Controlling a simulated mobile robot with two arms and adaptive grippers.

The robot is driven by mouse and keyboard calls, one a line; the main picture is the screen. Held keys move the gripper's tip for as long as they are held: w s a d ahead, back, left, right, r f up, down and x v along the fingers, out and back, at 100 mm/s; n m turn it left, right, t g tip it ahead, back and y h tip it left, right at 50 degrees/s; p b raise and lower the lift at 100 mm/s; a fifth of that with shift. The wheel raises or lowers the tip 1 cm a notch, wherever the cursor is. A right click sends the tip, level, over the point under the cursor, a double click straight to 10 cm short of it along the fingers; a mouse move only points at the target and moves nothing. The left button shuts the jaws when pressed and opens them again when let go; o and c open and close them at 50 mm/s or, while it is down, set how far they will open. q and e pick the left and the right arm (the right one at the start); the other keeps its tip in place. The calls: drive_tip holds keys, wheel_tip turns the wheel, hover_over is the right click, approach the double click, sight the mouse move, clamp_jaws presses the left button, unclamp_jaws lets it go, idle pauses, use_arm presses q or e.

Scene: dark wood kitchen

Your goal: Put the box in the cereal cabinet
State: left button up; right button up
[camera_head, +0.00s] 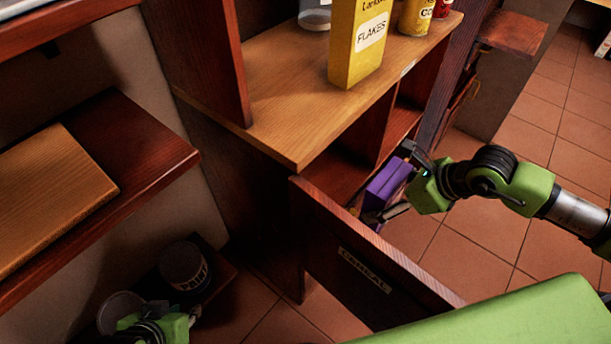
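A purple box (387,186) is between the fingers of my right gripper (403,186), whose arm comes in from the right. The fingers touch its upper and lower sides. It is at the front of the open lower compartment of the cereal cabinet (336,172), below the wooden counter. The cabinet's door (400,285), with a label that seems to read CEREAL, stands open and hides part of the compartment. My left gripper (150,325) is low at the bottom left; only part shows and its fingers are unclear.
A yellow flakes box (357,42), a can (416,16) and a glass jar (315,14) stand on the counter (290,95). A dark shelf (150,150) with a wooden board (50,190) is at left. A paint can (185,268) is below. Tiled floor is clear at right.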

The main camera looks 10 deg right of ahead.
drive_tip(key=w+a+f+b, duration=0.2)
drive_tip(key=w+a+f, duration=0.1)
drive_tip(key=w+a, duration=0.7)
drive_tip(key=w, duration=0.4)
drive_tip(key=shift+w+a+f, duration=0.15)
drive_tip(key=shift+a, duration=0.15)
drive_tip(key=o, duration=1.4)
use_arm(q)
drive_tip(key=w+d+r+t+h, duration=0.1)
drive_tip(key=w+d+r+t, duration=0.2)
drive_tip(key=w+r+t, duration=0.3)
drive_tip(key=w+r, duration=0.1)
drive_tip(key=w, duration=0.3)
drive_tip(key=shift+w+d+r+h, duration=0.35)
drive_tip(key=shift+w+d+h, duration=0.05)
